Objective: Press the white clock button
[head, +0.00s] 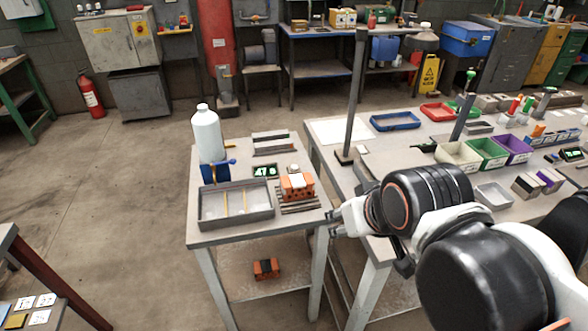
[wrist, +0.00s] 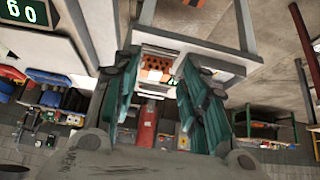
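An orange brick (wrist: 156,68) shows beyond the fingers.
Open floor lies left.

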